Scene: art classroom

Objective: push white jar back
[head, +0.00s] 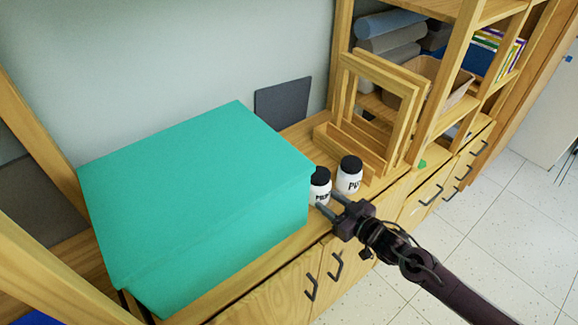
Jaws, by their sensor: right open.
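Two white jars with black lids and dark lettering stand upright on the wooden cabinet top. The left jar (318,190) is close to the right side of the teal box. The right jar (349,178) stands a little to its right, in front of the wooden frames. My right gripper (328,203) is open, with its fingers pointing at the lower part of the left jar from the front. The fingertips overlap the jar in the picture; I cannot tell whether they touch it. My left gripper is not in view.
A large teal box (200,190) fills the cabinet top (235,298) at left. Wooden frames (385,100) stand at the back right, beside a shelf with rolls (390,30). A dark panel (283,104) leans on the wall. Tiled floor (440,265) is open in front.

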